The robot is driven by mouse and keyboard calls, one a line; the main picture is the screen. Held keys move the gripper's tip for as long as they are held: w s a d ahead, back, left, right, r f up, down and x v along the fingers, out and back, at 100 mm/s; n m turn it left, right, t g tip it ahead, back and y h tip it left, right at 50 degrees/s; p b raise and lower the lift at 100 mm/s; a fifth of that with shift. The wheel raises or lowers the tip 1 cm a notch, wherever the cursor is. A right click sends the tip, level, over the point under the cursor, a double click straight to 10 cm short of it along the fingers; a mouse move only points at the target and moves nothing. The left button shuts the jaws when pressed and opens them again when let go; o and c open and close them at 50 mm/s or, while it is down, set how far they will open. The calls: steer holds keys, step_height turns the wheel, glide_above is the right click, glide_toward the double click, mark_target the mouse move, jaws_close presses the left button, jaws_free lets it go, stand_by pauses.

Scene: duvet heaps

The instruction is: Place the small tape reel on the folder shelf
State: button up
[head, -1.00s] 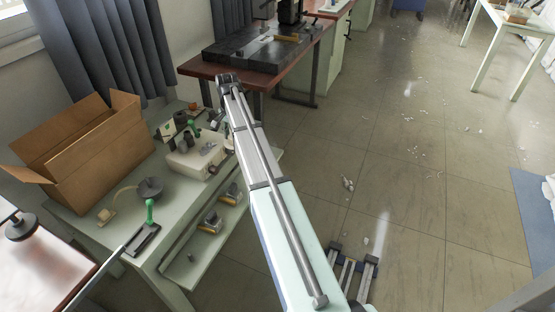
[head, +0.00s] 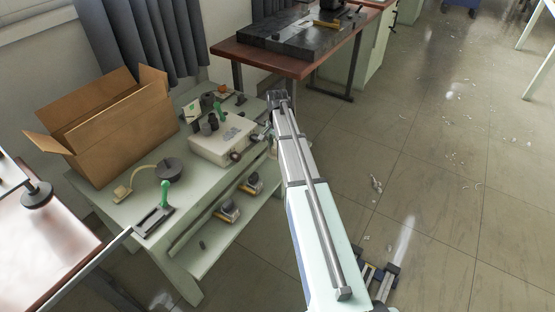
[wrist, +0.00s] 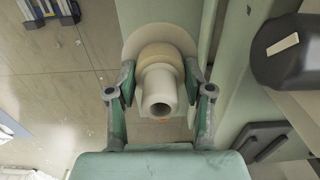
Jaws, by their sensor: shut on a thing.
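In the wrist view my gripper (wrist: 160,92) is shut on a cream, spool-shaped thing that looks like the small tape reel (wrist: 158,90). Its hollow tube end faces the camera, with a yellowish ring and a wide pale flange beyond. One green finger presses on each side. In the head view my gripper (head: 264,134) is small and partly hidden by my arm, beside the right edge of the green bench; the reel is not clear there. No folders show. The bench has a lower shelf (head: 206,250), but I cannot tell whether it is the folder shelf.
A cardboard box (head: 105,128), a cream device (head: 222,140), a dark disc (head: 169,169) and a green-handled tool (head: 158,212) crowd the bench top. Yellow-grey tools (head: 228,212) lie on the lower shelf. A brown table (head: 285,62) stands behind; open floor (head: 430,170) lies right.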

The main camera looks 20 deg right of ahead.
steer(key=shift+f, duration=3.5)
steer(key=shift+f, duration=0.1)
steer(key=o, duration=1.1)
steer(key=shift+o, duration=0.2)
step_height(320, 180, up, 12)
